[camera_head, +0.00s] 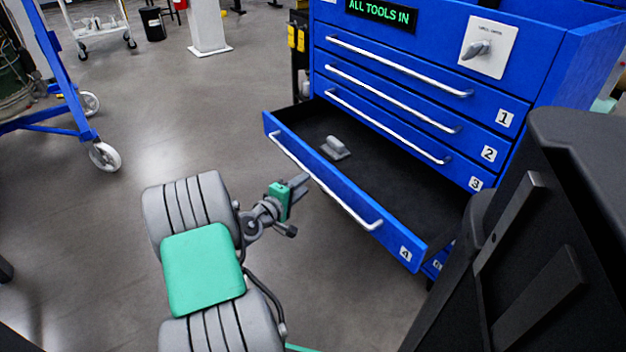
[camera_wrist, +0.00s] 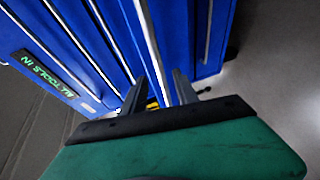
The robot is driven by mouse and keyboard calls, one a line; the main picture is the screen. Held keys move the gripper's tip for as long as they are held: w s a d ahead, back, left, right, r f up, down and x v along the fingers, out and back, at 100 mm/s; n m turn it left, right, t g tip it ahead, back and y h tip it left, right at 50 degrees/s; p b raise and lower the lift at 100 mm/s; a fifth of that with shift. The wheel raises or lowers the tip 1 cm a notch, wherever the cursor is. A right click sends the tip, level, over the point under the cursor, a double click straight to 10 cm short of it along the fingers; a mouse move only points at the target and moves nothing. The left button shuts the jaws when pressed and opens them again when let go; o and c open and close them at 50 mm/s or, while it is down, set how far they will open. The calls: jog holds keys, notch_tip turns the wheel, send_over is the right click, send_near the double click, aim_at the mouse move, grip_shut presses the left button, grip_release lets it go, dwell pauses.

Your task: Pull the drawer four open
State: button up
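Drawer four (camera_head: 335,205) of the blue tool cabinet is pulled well out, its black inside showing, with the label 4 at its right front. Its silver bar handle (camera_head: 327,185) runs along the front. My gripper (camera_head: 298,207) is in front of the drawer's left half, close to the handle. Its two fingers are apart and seem empty in the wrist view (camera_wrist: 168,82). A bright bar runs down towards the gap between them there; I cannot tell whether they touch it. A small grey object (camera_head: 335,148) lies inside the drawer.
Drawers 1, 2 and 3 above are shut. A blue wheeled stand (camera_head: 75,110) is at left. The floor (camera_head: 130,180) between is clear.

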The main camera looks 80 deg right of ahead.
aim_at(313, 176)
jog(key=b+x, duration=0.1)
jog(key=x, duration=0.5)
jog(key=shift+f+b, duration=0.15)
jog(key=shift+b, duration=0.25)
jog(key=shift+d, duration=0.3)
jog(key=shift+c, duration=0.3)
grip_shut()
